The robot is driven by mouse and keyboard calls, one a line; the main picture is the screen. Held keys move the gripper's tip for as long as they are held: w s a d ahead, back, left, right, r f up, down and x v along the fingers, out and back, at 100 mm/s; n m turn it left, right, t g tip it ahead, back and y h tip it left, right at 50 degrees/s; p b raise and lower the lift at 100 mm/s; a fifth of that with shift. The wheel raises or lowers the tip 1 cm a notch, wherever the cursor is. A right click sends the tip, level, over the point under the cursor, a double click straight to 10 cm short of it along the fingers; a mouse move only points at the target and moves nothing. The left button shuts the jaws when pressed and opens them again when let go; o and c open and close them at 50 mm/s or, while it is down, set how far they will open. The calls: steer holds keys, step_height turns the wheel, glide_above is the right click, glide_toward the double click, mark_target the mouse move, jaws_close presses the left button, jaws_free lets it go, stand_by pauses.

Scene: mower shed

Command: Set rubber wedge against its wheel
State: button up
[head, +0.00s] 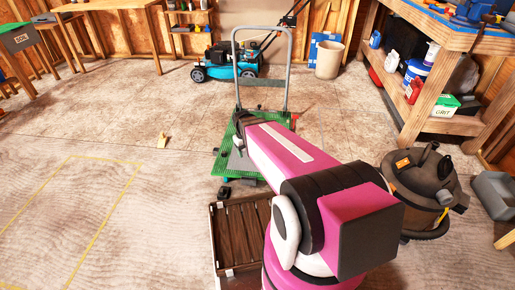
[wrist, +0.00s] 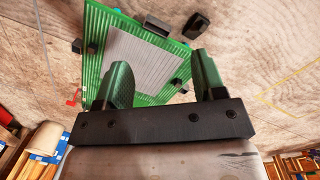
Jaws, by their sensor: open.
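A small black block, which looks like the rubber wedge (head: 224,191), lies on the floor just off the front edge of the green platform cart (head: 228,172). In the wrist view the black wedge (wrist: 198,25) lies on bare floor, apart from the cart (wrist: 97,45). A black part at the cart's edge (wrist: 155,25), perhaps a wheel, is close to it. My gripper (wrist: 163,80) is open and empty, its green fingers spread above the cart. In the head view my pink arm hides the gripper and part of the cart.
A brown slatted crate (head: 240,235) stands in front of the cart. A shop vacuum (head: 425,185) and a workbench (head: 465,42) are at right, a blue mower (head: 225,62) behind. A small yellowish piece (head: 163,141) lies on the open floor at left.

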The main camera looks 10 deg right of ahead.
steer(key=s+d+r+m+y, duration=0.1)
steer(key=s+d+r+m, duration=0.2)
steer(key=s+r, duration=0.4)
steer(key=shift+d+r+t, duration=0.35)
steer(key=shift+d+t, duration=0.05)
steer(key=shift+d, duration=0.25)
